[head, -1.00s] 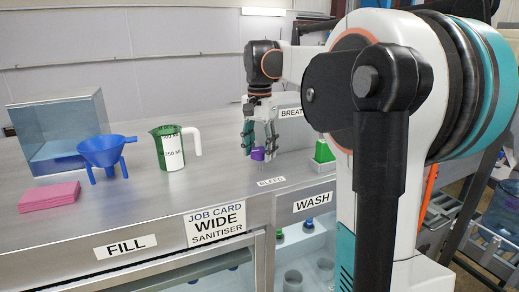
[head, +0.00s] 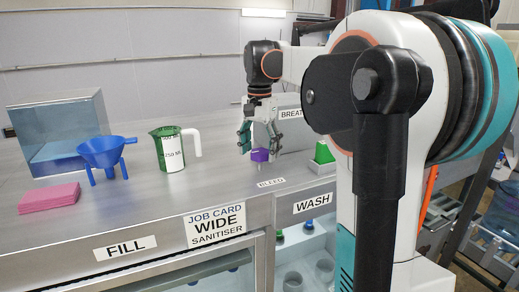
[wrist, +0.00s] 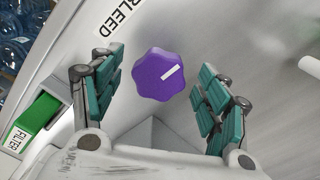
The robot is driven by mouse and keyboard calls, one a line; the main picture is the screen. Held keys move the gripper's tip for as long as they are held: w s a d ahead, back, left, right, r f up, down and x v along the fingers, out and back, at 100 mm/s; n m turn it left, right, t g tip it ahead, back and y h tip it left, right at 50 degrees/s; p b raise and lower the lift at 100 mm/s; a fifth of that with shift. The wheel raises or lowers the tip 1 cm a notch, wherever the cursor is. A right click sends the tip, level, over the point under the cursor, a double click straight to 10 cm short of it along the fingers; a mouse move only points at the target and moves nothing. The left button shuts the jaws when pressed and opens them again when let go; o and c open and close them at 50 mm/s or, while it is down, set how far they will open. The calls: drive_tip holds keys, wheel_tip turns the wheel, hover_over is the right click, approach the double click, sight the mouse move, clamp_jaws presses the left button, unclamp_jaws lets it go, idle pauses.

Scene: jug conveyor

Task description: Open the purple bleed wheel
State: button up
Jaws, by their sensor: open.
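The purple bleed wheel (head: 260,155) stands on the steel counter behind the BLEED label (head: 271,183). In the wrist view the wheel (wrist: 158,75) is a lobed purple knob with a white pointer mark, lying between and slightly beyond my fingers. My gripper (head: 260,137) points down above the wheel, with its teal-padded fingers spread. In the wrist view the open gripper (wrist: 158,100) has one finger on each side of the wheel, with gaps on both sides and no contact visible.
A green block (head: 323,153) stands right of the wheel; a FILTER-labelled green part (wrist: 30,122) shows in the wrist view. A grey box with a BREATHE-like label (head: 291,114) is close behind. A green jug (head: 172,150), blue funnel (head: 105,153) and pink cloths (head: 49,197) stand left.

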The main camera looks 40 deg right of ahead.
sight(259, 151)
wheel_tip(259, 151, up, 12)
idle(0.5)
drive_tip(key=shift+f, duration=0.1)
